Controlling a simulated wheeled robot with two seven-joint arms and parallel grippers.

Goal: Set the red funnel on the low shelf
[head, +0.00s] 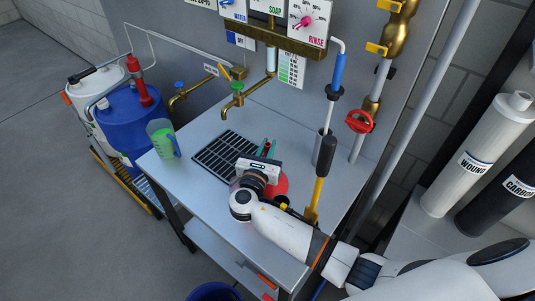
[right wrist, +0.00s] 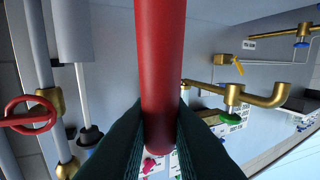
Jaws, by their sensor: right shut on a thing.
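The red funnel (head: 280,187) is at my right gripper over the table's right part. Its wide red part shows beside the wrist in the head view, partly hidden by my arm. In the right wrist view a red stem, the funnel (right wrist: 160,60), runs down between the dark fingers. My right gripper (head: 268,148) is shut on it. I cannot tell whether the funnel touches the table. The low shelf (head: 222,252) is under the table top, partly hidden by the table and my arm. My left gripper is not in view.
A black drain grate (head: 222,155) lies on the table (head: 190,190). A jug with green liquid (head: 162,139) stands at its left corner. Brass taps (head: 236,97) and a red valve wheel (head: 359,121) are at the wall.

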